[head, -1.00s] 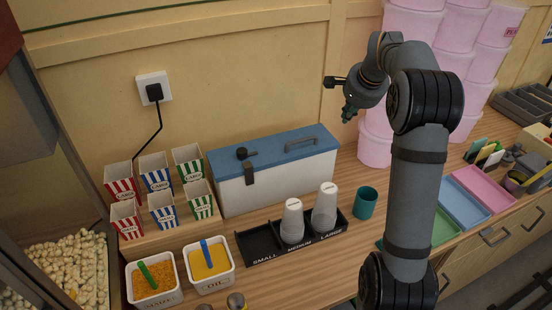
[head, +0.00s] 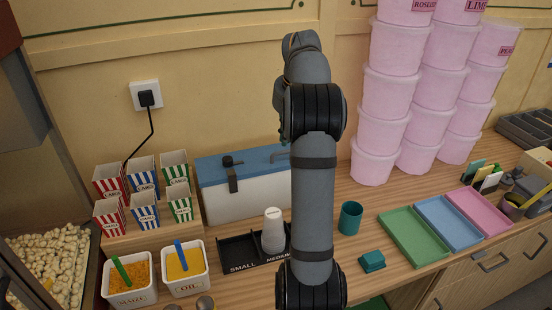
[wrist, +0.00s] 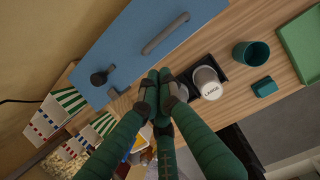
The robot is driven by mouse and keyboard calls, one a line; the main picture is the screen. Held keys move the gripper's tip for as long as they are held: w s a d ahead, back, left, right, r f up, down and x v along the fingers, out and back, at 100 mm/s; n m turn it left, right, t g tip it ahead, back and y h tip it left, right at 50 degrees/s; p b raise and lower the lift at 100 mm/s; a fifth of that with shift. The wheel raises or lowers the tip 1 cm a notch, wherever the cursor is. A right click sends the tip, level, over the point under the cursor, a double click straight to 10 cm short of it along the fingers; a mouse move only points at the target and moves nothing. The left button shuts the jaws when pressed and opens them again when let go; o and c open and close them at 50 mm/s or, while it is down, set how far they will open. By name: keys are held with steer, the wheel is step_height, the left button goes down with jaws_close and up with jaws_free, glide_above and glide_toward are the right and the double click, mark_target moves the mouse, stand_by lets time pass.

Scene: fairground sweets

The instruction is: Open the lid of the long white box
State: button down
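The long white box (head: 250,204) stands against the wall with its blue lid (head: 247,158) shut. A dark knob (head: 229,161), a front latch and a grey bar handle (head: 281,156) are on it; my arm hides its right end in the head view. In the wrist view the blue lid (wrist: 135,50), the handle (wrist: 165,33) and the knob (wrist: 98,78) show clearly. My gripper (wrist: 158,85) has green fingers with dark pads, their tips seen close together beside the lid's front edge. Nothing shows between them; their gap is unclear. My arm hides the gripper in the head view.
Cups stand in a black tray (head: 237,241) before the box. Striped popcorn cartons (head: 144,208) stand left of it, behind two tubs. A teal cup (head: 350,218) and a teal block (head: 372,261) are to the right. Pink tubs (head: 388,101) are stacked at the back right.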

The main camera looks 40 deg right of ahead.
mark_target(279, 165)
steer(key=shift+m, duration=0.3)
steer(key=p+x, duration=0.1)
steer(key=x, duration=0.9)
steer(key=shift+a, duration=0.1)
steer(key=shift+w+r, duration=0.1)
